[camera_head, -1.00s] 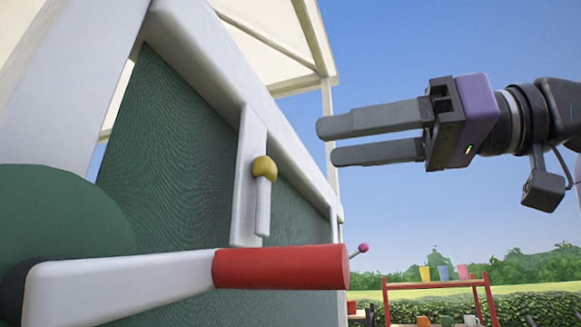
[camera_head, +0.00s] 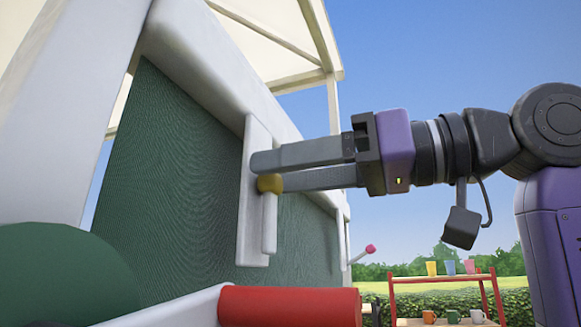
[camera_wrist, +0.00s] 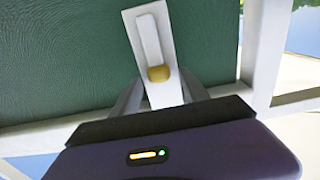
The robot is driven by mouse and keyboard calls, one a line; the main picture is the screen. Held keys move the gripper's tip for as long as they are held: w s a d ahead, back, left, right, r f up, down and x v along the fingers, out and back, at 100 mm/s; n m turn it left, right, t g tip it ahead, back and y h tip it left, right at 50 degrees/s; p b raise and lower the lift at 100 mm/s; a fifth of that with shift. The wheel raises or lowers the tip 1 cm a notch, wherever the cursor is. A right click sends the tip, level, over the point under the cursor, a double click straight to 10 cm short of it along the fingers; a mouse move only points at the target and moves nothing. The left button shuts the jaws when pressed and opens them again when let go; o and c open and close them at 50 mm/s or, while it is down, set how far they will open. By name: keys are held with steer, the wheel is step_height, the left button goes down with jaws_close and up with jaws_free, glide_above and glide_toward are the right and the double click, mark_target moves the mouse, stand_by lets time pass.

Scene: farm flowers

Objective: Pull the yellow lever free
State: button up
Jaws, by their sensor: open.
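The lever is a short white bar with a yellow knob (camera_head: 270,184) at its top, set on a white mounting plate (camera_head: 257,140) on the green panel. My gripper (camera_head: 268,172) is open, with its grey fingers pointing left at the knob. In the head view the fingertips overlap the knob, one just above it and one behind it. The wrist view shows the yellow knob (camera_wrist: 159,73) ahead of my gripper (camera_wrist: 150,95), roughly between the two fingers. I cannot tell whether either finger touches it.
A red handle (camera_head: 290,306) on a white crank arm juts out below the lever. A pink-tipped lever (camera_head: 369,249) stands farther along the panel. A red rack (camera_head: 445,280) with several cups stands behind. Open air lies right of the panel.

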jaws_close()
stand_by(1.3)
